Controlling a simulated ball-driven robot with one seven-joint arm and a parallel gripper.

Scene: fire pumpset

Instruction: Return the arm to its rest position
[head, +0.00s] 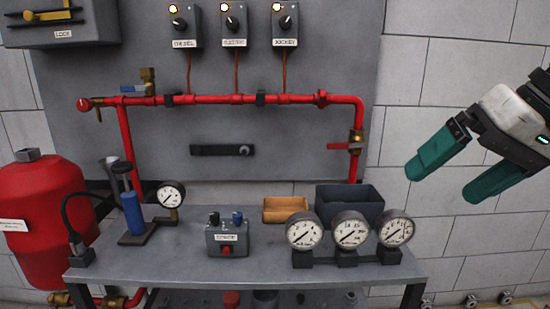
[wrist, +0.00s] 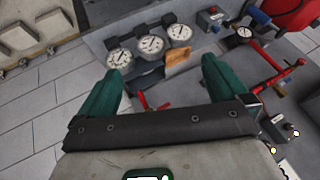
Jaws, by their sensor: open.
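My gripper (head: 452,172) hangs at the right of the head view, in front of the bare tiled wall. Its two green fingers are apart with nothing between them. In the wrist view my gripper (wrist: 160,88) also shows open and empty, its fingers pointing toward the bench. It is up and to the right of the bench (head: 180,262) and touches nothing. Most of my arm is outside the head view.
Three gauges (head: 350,230) stand at the bench's right front, before a dark bin (head: 362,205) and a wooden block (head: 285,209). A red pipe (head: 215,99) with a red-handled valve (head: 350,146) runs along the grey panel. A red tank (head: 42,215) stands left.

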